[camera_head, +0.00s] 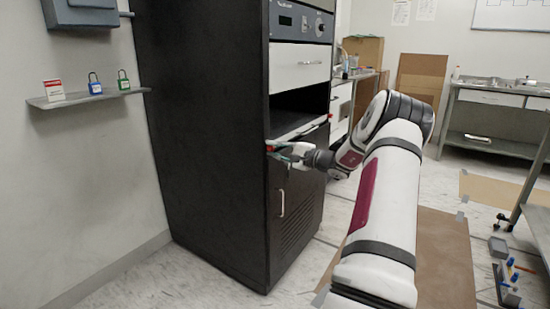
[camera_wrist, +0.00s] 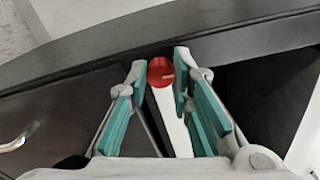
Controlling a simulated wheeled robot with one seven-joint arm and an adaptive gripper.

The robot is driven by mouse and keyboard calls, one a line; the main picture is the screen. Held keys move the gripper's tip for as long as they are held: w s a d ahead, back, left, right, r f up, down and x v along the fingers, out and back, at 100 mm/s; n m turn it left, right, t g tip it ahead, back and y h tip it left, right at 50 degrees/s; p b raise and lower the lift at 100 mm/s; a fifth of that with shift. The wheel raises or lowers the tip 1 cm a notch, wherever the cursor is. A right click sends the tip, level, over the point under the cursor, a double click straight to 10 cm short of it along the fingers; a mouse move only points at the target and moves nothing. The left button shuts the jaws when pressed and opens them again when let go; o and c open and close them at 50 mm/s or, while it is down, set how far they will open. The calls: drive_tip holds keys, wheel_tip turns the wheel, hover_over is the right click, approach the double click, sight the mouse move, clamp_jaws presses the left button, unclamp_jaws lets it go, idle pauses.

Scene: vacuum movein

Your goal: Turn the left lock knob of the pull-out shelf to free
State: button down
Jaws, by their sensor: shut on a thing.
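The left lock knob (camera_wrist: 161,72) is red and round with a pale mark, and sits at the left end of the pull-out shelf's front. In the wrist view it lies between the teal-padded fingertips of my gripper (camera_wrist: 164,66), which are closed around it. The pull-out shelf (camera_head: 305,129) shows as a pale strip below the dark opening of the black cabinet. The right lock knob shows as a small red spot (camera_head: 329,116) at the shelf's other end.
The black cabinet (camera_head: 205,130) has a white drawer (camera_head: 299,65) above the opening and a lower door with a handle (camera_head: 282,204). A wall shelf (camera_head: 85,98) at left holds padlocks. A brown mat (camera_head: 440,255) lies on the floor beside my arm.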

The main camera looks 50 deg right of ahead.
drive_tip(key=shift+n+b, duration=0.45)
drive_tip(key=shift+n, duration=0.05)
drive_tip(key=c, duration=1.4)
unclamp_jaws()
drive_tip(key=shift+m+p, duration=0.3)
drive_tip(key=shift+p, duration=0.2)
